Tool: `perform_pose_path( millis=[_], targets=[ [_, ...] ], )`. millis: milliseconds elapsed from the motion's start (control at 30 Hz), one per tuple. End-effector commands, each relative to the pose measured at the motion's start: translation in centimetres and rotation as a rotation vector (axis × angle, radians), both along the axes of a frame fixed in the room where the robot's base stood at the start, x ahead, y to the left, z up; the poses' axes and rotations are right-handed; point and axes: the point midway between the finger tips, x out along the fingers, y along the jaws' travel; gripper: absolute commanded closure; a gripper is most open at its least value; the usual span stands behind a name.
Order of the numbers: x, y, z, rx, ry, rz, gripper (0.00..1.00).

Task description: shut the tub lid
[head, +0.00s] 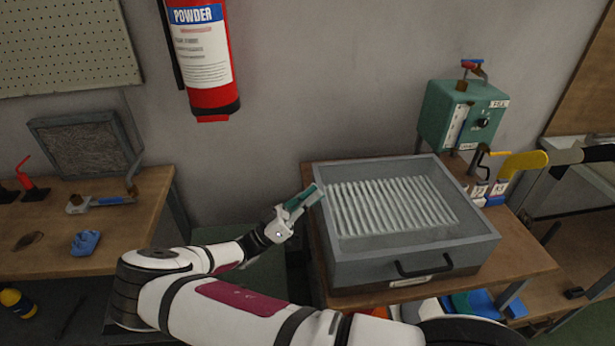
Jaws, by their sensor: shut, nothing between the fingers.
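The grey rectangular tub (375,268) sits on a wooden table right of centre, with a black handle (423,268) and a small label on its front wall. White ribbed rows show inside its rim. I see no raised lid on it, and cannot tell whether a clear lid covers the top. My gripper (306,199) is at the tub's left edge, near the back left corner, pointing up and right. Its green-tinted fingers are shut with nothing between them. I cannot tell whether the fingertips touch the rim.
A green box with a dial (462,115) and yellow-handled parts (523,163) stand behind and right of the tub. A fire extinguisher (205,60) hangs on the wall. The left bench (130,225) holds a grey framed panel (85,145) and a blue piece (86,242).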

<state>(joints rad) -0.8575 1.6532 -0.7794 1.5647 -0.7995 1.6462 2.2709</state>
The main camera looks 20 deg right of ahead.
Motion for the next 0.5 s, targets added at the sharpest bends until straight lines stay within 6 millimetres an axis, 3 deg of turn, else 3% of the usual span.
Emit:
perform_pose_path(
  millis=[200,500],
  targets=[
    [-1.4,0.5,-2.3,0.000,0.005,0.002,1.00],
    [-2.2,0.6,-3.5,0.004,0.005,0.000,1.00]
  ],
)
